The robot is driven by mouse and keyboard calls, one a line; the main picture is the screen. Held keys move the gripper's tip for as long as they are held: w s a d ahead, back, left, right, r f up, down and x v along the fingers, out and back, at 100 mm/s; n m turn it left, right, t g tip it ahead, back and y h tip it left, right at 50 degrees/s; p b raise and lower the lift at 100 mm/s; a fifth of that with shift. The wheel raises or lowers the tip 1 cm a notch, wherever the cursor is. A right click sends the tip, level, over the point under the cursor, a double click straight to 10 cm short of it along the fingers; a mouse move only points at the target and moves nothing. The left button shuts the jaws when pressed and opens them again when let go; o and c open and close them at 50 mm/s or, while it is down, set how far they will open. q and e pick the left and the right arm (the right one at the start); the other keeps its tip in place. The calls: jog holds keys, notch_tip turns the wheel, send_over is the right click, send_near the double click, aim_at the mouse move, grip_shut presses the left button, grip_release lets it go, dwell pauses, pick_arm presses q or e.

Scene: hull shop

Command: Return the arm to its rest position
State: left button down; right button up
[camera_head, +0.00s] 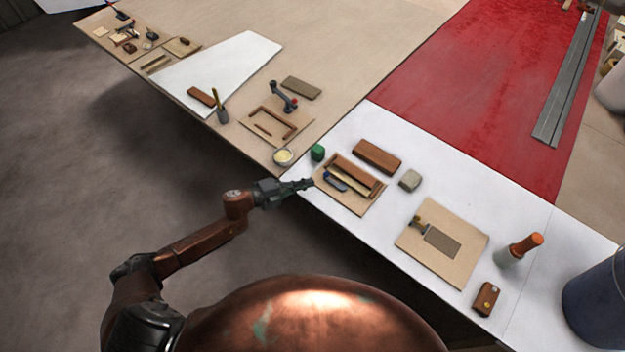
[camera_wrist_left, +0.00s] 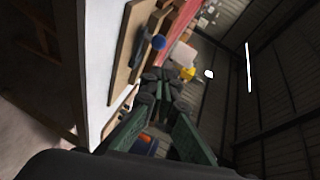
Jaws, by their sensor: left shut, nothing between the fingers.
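My left arm (camera_head: 205,243) comes in from the lower left with a copper-brown forearm and stretches to the table edge. My left gripper (camera_head: 308,183) is shut and empty. Its tips are near the table's front edge, just left of a brown board (camera_head: 352,204) that carries a wooden tray with tools. In the left wrist view the dark green fingers (camera_wrist_left: 165,92) show beside the white tabletop (camera_wrist_left: 108,50). My right gripper is not seen in either view.
A long brown block (camera_head: 377,156), a scraper on a board (camera_head: 436,235), an orange-handled tool (camera_head: 524,247) and a blue bucket (camera_head: 598,300) are farther right. The floor at left is clear.

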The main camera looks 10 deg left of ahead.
pick_arm(q)
jog(key=s+a+r, duration=0.1)
jog(key=s+a, duration=0.2)
jog(key=a, duration=0.4)
jog(key=shift+a, duration=0.15)
jog(key=a+f+n+t+y, duration=0.2)
jog(key=a+f+n+y, duration=0.6)
jog(key=f, duration=0.9)
jog(key=s+a+f+n+g+y, duration=0.1)
jog(key=s+a+f+n, duration=0.25)
jog(key=s+f, duration=0.2)
jog(key=s+a+f+n+g+y, duration=0.1)
jog(key=s+a+f+n, duration=0.1)
jog(key=s+a+f, duration=0.35)
jog(key=s+a+f+n+y, duration=0.1)
jog(key=s+a+f+n, duration=0.15)
jog(key=f, duration=0.55)
jog(key=s+d+f+n+g, duration=0.2)
jog(key=s+f, duration=0.4)
jog(key=s, duration=0.8)
jog(key=s+d+f+n+g, duration=0.3)
jog(key=s+f, duration=0.3)
jog(key=s, duration=0.8)
jog(key=s+d+f+n+g+y, duration=0.1)
jog(key=s+d+f+n+g, duration=0.2)
jog(key=s, duration=1.1)
notch_tip(320, 180, down, 4)
jog(key=shift+r+g, duration=0.2)
jog(key=shift+g, duration=0.2)
